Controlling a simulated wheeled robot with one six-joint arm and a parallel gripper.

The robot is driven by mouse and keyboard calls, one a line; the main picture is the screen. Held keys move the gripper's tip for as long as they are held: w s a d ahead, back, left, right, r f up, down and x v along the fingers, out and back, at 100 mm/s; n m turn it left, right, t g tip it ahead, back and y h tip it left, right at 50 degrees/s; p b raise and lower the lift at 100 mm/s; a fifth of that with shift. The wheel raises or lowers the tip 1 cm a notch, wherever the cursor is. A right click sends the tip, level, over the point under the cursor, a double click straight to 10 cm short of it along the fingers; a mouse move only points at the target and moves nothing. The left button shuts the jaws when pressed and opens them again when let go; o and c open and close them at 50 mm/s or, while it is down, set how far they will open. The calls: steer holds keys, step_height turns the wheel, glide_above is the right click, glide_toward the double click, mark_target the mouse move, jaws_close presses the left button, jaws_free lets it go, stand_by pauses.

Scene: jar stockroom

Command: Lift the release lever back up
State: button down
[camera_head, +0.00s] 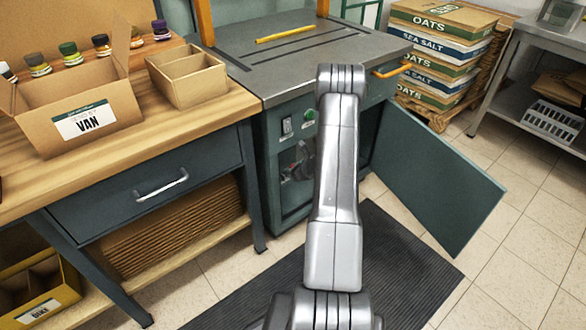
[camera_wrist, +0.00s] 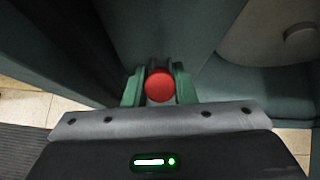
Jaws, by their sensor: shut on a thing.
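The release lever shows in the wrist view as a round red knob (camera_wrist: 160,87), seen end-on. My gripper (camera_wrist: 158,78) has its two green fingers on either side of the knob, shut on it. The lever's shaft is hidden behind the knob, so its angle cannot be told. In the head view my arm reaches to the teal machine cabinet (camera_head: 277,150) and covers much of its front. The lever cannot be made out there.
The cabinet's door (camera_head: 432,185) stands open to the right. A switch (camera_head: 287,125) and green button (camera_head: 309,115) are on its front. A wooden workbench (camera_head: 205,105) with a VAN box (camera_head: 82,122) stands left. A dark mat (camera_head: 405,255) covers the floor in front.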

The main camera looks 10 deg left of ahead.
steer(key=c, duration=1.2)
jaws_free()
steer(key=shift+d, duration=0.1)
steer(key=p+v, duration=0.2)
steer(key=v, duration=1.1)
steer(key=shift+s+d+r, duration=0.15)
steer(key=shift+s+r, duration=0.05)
steer(key=shift+r, duration=0.05)
